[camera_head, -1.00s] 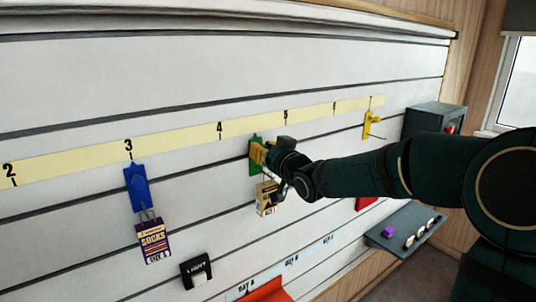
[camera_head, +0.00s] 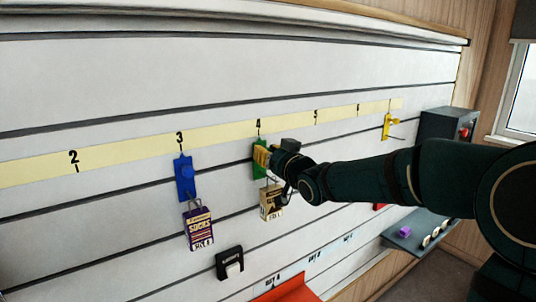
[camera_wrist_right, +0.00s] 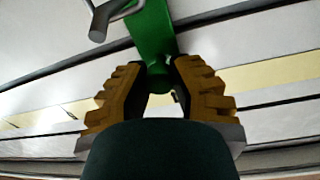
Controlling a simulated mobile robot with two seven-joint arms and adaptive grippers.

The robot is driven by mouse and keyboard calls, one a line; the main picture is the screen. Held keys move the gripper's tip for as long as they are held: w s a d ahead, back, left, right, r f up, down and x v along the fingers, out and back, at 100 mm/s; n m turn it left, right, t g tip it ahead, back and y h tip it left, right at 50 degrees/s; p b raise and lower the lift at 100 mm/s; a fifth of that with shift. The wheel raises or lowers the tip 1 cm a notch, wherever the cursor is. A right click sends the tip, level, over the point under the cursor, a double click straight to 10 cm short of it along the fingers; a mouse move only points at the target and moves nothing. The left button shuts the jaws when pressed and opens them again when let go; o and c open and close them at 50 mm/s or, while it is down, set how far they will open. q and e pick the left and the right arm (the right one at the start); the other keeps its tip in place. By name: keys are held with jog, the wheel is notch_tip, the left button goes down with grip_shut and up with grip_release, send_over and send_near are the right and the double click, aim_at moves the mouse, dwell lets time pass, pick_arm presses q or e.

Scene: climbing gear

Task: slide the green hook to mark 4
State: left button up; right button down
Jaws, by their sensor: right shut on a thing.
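The green hook (camera_head: 259,160) hangs on the slatted wall just under mark 4 of the yellow number strip (camera_head: 217,133). A tan packet (camera_head: 271,203) hangs from it. My right gripper (camera_head: 266,158) is at the hook, shut on it. In the right wrist view the yellow-brown fingers (camera_wrist_right: 160,92) close around the lower end of the green hook (camera_wrist_right: 151,32), and a grey metal prong (camera_wrist_right: 101,20) sticks out at the top left. The fingers hide part of the hook. My left gripper is not in view.
A blue hook (camera_head: 184,178) with a purple socks packet (camera_head: 198,228) hangs under mark 3, left of the green hook. A yellow hook (camera_head: 388,126) is to the right. A black label holder (camera_head: 230,263) and a red tray (camera_head: 287,291) are below.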

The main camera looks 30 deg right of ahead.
jog(key=shift+a+r, duration=0.1)
jog(key=shift+r, duration=0.15)
jog(key=c, duration=0.8)
grip_release()
jog(key=shift+f, duration=0.1)
jog(key=shift+o, duration=0.2)
jog(key=shift+s+f, duration=0.1)
jog(key=shift+s, duration=0.15)
jog(key=s, duration=1.1)
jog(key=shift+s+d, duration=0.2)
jog(key=shift+s, duration=0.05)
